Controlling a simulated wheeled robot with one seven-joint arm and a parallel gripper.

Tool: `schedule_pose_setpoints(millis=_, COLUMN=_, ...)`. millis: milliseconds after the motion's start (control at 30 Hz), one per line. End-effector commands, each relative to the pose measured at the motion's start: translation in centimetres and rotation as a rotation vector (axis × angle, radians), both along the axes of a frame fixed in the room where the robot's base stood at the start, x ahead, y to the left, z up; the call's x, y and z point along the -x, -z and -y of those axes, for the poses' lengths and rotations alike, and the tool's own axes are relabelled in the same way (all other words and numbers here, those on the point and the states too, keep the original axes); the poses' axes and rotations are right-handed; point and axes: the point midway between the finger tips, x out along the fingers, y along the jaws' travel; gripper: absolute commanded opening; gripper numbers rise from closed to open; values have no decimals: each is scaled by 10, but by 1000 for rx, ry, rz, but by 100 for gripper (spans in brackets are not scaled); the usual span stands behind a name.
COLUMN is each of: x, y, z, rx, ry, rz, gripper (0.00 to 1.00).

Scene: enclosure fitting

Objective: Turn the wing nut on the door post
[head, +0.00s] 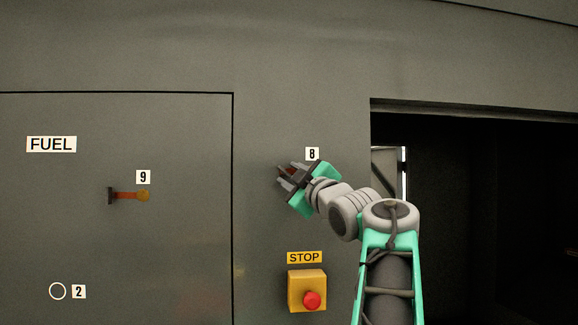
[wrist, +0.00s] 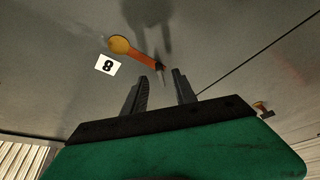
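The part at label 8 on the door post (head: 265,235) is the only candidate I see for the wing nut (wrist: 137,53). In the wrist view it shows an orange arm with a round yellow end and a dark tip. My gripper (head: 287,174) is at this part and hides most of it in the head view. In the wrist view my gripper (wrist: 160,78) has its two dark fingers apart, with the dark tip close to the gap between them. I cannot tell whether they touch it.
A yellow STOP box (head: 307,290) with a red button sits below my gripper. The FUEL door (head: 60,220) at left carries an orange handle (head: 130,195) by label 9 and a ring (head: 57,291) by label 2. A dark opening (head: 470,200) lies right of the post.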

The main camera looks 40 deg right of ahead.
Motion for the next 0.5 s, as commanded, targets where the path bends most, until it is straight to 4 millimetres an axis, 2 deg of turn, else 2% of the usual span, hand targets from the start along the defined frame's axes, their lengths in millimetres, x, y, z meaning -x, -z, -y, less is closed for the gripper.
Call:
schedule_pose_setpoints(millis=33, x=-7, y=-6, z=1, rx=0, ry=-3, rz=0, gripper=33)
schedule_pose_setpoints(millis=133, x=-15, y=-5, z=4, rx=-2, ry=-1, rz=0, gripper=33)
schedule_pose_setpoints(millis=367, x=-16, y=-3, z=4, rx=-1, ry=1, rz=0, gripper=33)
schedule_pose_setpoints(millis=500, x=-16, y=-3, z=4, rx=-1, ry=1, rz=0, gripper=24)
